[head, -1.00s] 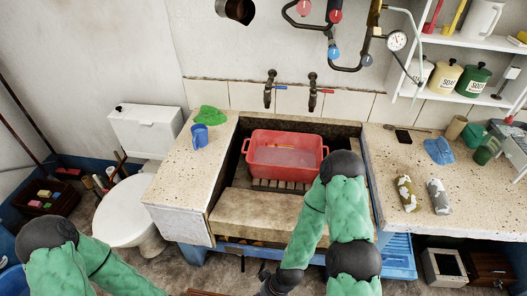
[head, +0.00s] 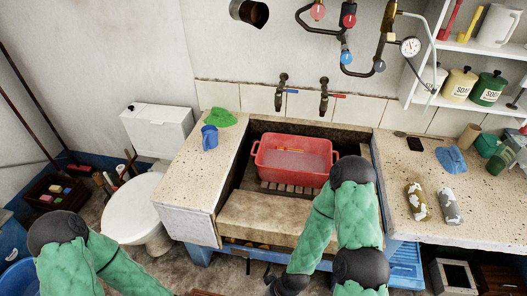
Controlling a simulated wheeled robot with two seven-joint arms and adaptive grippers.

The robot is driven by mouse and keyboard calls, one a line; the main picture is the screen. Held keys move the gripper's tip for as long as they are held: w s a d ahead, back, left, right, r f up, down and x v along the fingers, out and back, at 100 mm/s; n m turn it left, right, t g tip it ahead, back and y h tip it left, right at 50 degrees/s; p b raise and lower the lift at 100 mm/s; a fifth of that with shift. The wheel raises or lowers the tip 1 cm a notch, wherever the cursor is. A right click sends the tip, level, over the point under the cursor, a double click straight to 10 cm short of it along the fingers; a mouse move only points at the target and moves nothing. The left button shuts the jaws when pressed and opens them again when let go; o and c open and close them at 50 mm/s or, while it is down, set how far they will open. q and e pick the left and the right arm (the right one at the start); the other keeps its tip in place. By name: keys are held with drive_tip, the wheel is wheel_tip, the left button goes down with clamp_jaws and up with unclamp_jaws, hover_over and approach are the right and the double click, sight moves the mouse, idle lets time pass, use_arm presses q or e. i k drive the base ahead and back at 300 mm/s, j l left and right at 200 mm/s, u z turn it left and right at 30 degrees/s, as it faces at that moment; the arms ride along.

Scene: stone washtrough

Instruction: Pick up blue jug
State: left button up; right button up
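The blue jug (head: 209,137) stands upright on the speckled stone counter left of the trough, just in front of a green cloth (head: 220,118). Nothing is touching it from my arms. My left arm reaches in at the bottom left, well away from the jug, and its gripper is out of the frame. My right arm comes in at the lower middle, in front of the trough. Its dark lower end (head: 285,284) is at the bottom edge, and I cannot make out the fingers there.
A red tub (head: 293,165) with water sits in the stone trough, under two taps. The left counter (head: 192,175) is mostly bare. A toilet (head: 130,210) stands to its left. The right counter (head: 410,165) holds bottles, a blue cloth and other items. Pipes hang on the wall.

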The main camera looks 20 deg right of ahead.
sight(208, 140)
drive_tip(key=i+j, duration=0.25)
drive_tip(key=j, duration=0.15)
drive_tip(key=i+j, duration=0.25)
drive_tip(key=j, duration=0.15)
drive_tip(key=i+j+z, duration=0.1)
drive_tip(key=z, duration=0.3)
drive_tip(key=j+z, duration=0.35)
drive_tip(key=i+j+z, duration=0.1)
drive_tip(key=z, duration=0.3)
drive_tip(key=j+z, duration=0.2)
drive_tip(key=z, duration=0.2)
